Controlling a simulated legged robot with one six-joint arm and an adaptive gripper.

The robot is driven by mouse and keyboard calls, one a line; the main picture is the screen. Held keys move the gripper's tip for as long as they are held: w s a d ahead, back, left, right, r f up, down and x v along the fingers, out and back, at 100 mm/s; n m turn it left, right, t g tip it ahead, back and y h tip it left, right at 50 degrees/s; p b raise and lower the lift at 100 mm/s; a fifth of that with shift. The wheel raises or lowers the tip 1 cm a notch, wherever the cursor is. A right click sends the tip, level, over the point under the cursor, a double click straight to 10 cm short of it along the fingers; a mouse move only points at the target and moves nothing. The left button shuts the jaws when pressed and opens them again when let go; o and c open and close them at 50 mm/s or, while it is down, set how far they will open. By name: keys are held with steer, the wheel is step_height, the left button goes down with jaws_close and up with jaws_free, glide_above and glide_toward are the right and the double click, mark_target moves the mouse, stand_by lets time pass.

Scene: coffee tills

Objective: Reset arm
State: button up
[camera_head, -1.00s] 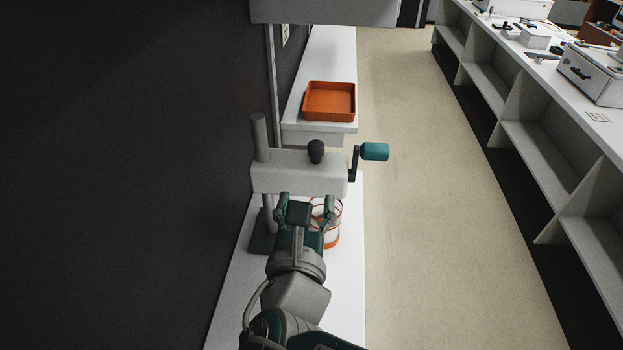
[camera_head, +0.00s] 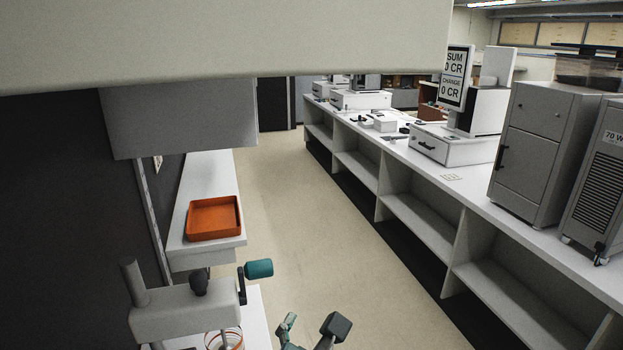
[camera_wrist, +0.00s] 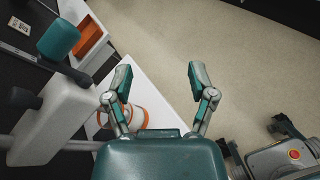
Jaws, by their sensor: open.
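My gripper (camera_head: 311,330) is open and empty at the bottom of the head view, to the right of the grey lever device. The wrist view also shows my gripper (camera_wrist: 160,82), its two fingers spread with floor and counter edge beyond. The grey device (camera_head: 186,311) has a teal-handled crank (camera_head: 258,269) and a black knob. Its body also shows at the left of the wrist view (camera_wrist: 55,112). A white and orange round container (camera_head: 224,340) is partly visible under the device in the head view; the wrist view shows it behind the left finger.
An orange tray (camera_head: 213,219) sits on the white shelf (camera_head: 180,235) at left. A long counter (camera_head: 395,155) with tills and cabinets runs along the right. Open floor (camera_head: 300,230) lies between. A grey overhead block (camera_head: 180,115) hangs at upper left.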

steer(key=s+d+f+m+g+y, duration=0.1)
steer(key=s+d+f+m+g, duration=0.1)
steer(key=d+m, duration=0.6)
steer(key=s+d+f+m+g+y, duration=0.1)
steer(key=s+d+m+g, duration=0.4)
steer(key=m, duration=1.6)
steer(key=d+g, duration=0.1)
steer(key=d, duration=0.2)
steer(key=shift+d+f+g+y, duration=0.3)
steer(key=shift+d+f+g, duration=0.05)
steer(key=shift+d+g, duration=0.05)
steer(key=shift+s, duration=0.1)
